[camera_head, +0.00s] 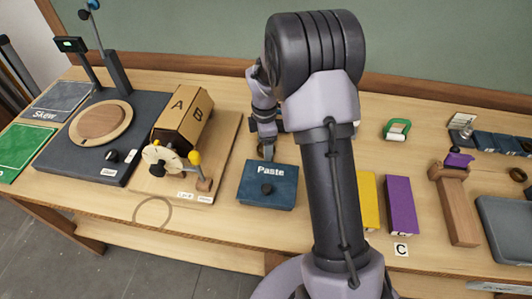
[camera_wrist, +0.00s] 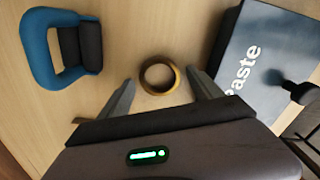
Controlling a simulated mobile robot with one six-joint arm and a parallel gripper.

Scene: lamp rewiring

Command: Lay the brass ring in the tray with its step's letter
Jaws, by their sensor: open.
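The brass ring (camera_wrist: 158,91) lies flat on the wooden bench in the wrist view. My gripper (camera_wrist: 160,77) is open, with one finger on each side of the ring and a gap to it on both sides. In the head view my gripper (camera_head: 268,153) is low over the bench, just behind the blue Paste box (camera_head: 266,186); the ring cannot be made out clearly there.
The Paste box (camera_wrist: 262,75) is close on the right in the wrist view. A blue-and-black looped object (camera_wrist: 42,60) lies at the left. Yellow (camera_head: 369,200) and purple (camera_head: 401,205) blocks are at the right.

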